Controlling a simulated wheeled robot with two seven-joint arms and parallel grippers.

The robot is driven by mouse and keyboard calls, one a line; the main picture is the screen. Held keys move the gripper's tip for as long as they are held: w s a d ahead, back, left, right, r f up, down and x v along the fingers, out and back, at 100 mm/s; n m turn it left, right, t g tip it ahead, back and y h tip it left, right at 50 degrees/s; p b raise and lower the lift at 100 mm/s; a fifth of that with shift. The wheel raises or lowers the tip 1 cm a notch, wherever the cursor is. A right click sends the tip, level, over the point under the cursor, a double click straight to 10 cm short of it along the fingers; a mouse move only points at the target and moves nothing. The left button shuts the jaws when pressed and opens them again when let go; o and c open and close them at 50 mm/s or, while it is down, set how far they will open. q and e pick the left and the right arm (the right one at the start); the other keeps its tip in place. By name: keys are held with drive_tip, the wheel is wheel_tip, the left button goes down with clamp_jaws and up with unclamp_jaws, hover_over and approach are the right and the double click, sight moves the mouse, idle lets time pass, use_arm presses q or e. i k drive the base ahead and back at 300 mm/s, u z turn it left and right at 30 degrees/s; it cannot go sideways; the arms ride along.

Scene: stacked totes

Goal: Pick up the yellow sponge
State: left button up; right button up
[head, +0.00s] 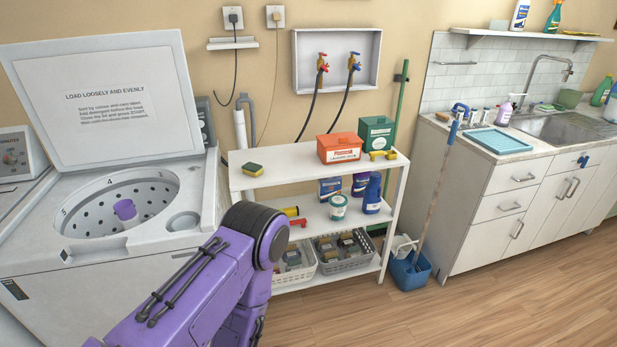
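The yellow sponge (253,170), with a dark green layer, lies on the left part of the top shelf of a white rack (290,168). Clear shelf surface surrounds it. My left arm comes in from the lower left; its dark joint stands in front of the rack's left side, below and apart from the sponge. The arm bends down from there, and I see no gripper fingers. My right arm and gripper are not in view.
A red box (339,148), a green box (376,133) and a small yellow item (383,155) stand on the top shelf's right. The open washer (105,215) is left; a blue bucket (410,272) is right.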

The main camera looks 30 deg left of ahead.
sight(253, 170)
drive_tip(key=z, duration=0.2)
drive_tip(key=i, duration=1.1)
drive_tip(key=u, duration=0.85)
